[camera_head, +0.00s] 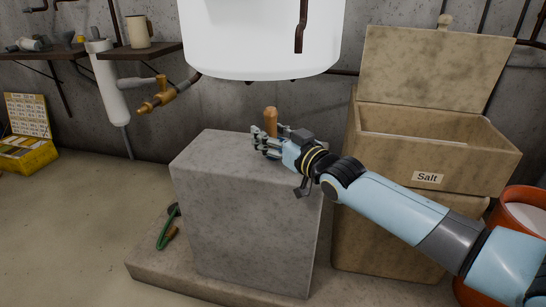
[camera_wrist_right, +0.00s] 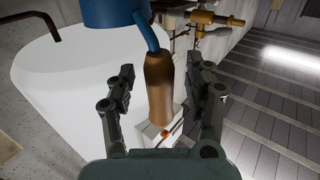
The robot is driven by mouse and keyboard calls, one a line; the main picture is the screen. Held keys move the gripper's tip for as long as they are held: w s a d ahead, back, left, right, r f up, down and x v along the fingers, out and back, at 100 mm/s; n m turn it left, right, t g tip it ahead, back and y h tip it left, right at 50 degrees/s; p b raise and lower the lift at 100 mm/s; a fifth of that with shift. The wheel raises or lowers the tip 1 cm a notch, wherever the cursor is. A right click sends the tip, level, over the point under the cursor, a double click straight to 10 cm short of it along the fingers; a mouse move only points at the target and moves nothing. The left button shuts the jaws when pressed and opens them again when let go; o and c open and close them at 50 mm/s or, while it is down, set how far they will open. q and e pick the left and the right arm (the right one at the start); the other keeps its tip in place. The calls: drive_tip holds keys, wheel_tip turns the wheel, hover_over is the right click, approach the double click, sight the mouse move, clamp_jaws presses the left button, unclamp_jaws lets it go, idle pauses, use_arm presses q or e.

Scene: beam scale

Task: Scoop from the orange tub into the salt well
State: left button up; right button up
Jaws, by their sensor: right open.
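The orange tub (camera_head: 497,205) stands at the right edge, partly behind my right arm, with white stuff inside. The salt well is a wooden box (camera_head: 385,150) labelled "Salt", with its lid raised. A scoop's brown wooden handle (camera_head: 270,119) points up above the stone block; its lower part is hidden behind my right gripper (camera_head: 267,143). In the right wrist view, the handle (camera_wrist_right: 159,85) lies between the two open fingers of my right gripper (camera_wrist_right: 168,85), apart from both. A blue metal part (camera_wrist_right: 115,12) joins the handle there. My left gripper is not in view.
The stone block (camera_head: 245,210) stands on a low plinth, left of the salt box. A white tank (camera_head: 262,40) hangs above it. A brass valve (camera_head: 160,97) sticks out at left. A green tool (camera_head: 168,228) leans beside the block.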

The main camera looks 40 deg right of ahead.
drive_tip(key=shift+w+f, duration=0.15)
drive_tip(key=shift+w, duration=0.15)
drive_tip(key=shift+r, duration=0.25)
clamp_jaws()
